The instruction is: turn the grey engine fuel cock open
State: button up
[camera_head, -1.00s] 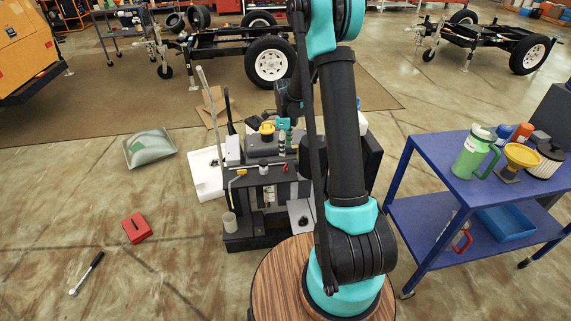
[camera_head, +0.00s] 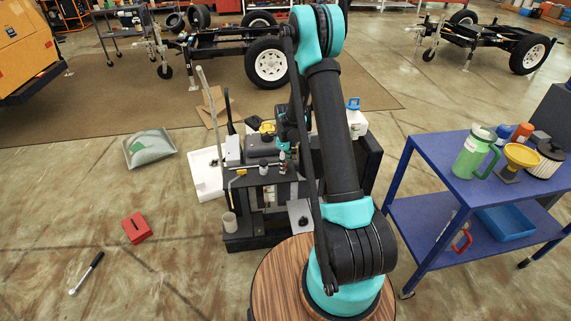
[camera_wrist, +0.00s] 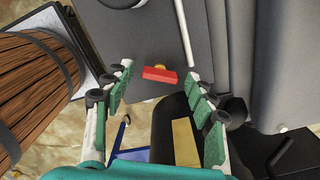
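The dark grey engine unit (camera_head: 268,200) stands on the floor behind my round wooden-topped base. I see no contact, and the depth gap is unclear. In the head view my gripper (camera_head: 283,150) is small, over the top of the unit and partly hidden by my arm.
A grey rod (camera_wrist: 184,28) and a yellow block (camera_wrist: 186,142) lie near the fingers. A blue cart (camera_head: 415,155) is at the right. A red box (camera_head: 137,228) lies on open floor at the left.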

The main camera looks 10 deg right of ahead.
jog(key=c, duration=1)
jog(key=shift+c, duration=0.2)
jog(key=shift+n, duration=2.9)
jog(key=o, duration=1.2)
jog(key=shift+c, duration=0.2)
jog(key=shift+r, duration=0.1)
